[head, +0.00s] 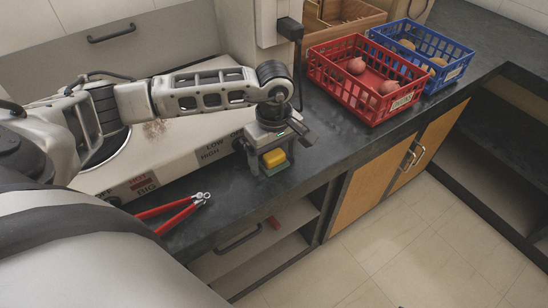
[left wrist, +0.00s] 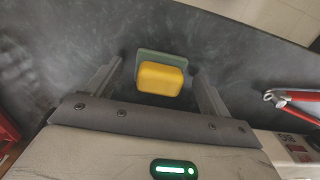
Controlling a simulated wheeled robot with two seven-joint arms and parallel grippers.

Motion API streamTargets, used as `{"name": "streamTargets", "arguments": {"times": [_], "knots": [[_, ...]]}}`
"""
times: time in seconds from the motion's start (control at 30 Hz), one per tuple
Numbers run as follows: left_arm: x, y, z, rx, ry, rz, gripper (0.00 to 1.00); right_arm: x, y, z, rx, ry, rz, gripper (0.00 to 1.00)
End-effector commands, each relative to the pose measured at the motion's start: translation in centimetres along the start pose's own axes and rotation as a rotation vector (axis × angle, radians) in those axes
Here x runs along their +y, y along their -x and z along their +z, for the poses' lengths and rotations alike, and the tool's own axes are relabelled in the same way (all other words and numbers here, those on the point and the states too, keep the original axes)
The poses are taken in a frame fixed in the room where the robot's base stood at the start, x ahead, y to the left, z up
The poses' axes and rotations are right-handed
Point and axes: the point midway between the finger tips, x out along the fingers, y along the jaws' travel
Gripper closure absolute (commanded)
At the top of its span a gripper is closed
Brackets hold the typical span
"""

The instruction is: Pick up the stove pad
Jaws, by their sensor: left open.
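The stove pad looks like a yellow block with a grey-green layer (head: 273,159). It rests on the dark countertop near its front edge. It also shows in the left wrist view (left wrist: 161,79), between the two fingers of my left gripper. My left gripper (head: 271,167) points down over the pad and is open, with one finger on each side. In the left wrist view there is a gap between each finger and the pad. My right gripper is in neither view.
Red-handled pliers (head: 180,207) lie on the counter left of the pad, by the stove front (head: 150,180). A red basket (head: 362,78) and a blue basket (head: 425,52) with round items stand to the right. The dark counter (head: 335,140) between pad and baskets is clear.

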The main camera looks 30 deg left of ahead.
Motion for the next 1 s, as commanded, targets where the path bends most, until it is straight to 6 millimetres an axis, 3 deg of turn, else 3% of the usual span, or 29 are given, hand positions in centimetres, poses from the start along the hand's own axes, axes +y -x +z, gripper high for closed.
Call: {"name": "streamTargets", "arguments": {"times": [0.17, 0.33, 0.77, 1.0], "knots": [[0.0, 0.0, 0.0, 0.000, -0.001, 0.000, 0.18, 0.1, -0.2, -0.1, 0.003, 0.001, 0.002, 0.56], [0.0, 0.0, 0.0, 0.000, 0.000, 0.000, 0.65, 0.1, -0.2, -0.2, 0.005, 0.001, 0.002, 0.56], [0.1, 0.6, 0.0, 0.001, 0.000, 0.002, 0.67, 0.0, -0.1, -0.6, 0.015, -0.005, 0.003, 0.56], [-0.2, 3.8, 0.4, 0.001, -0.004, 0.004, 0.67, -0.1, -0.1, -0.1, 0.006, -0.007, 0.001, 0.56]]}}
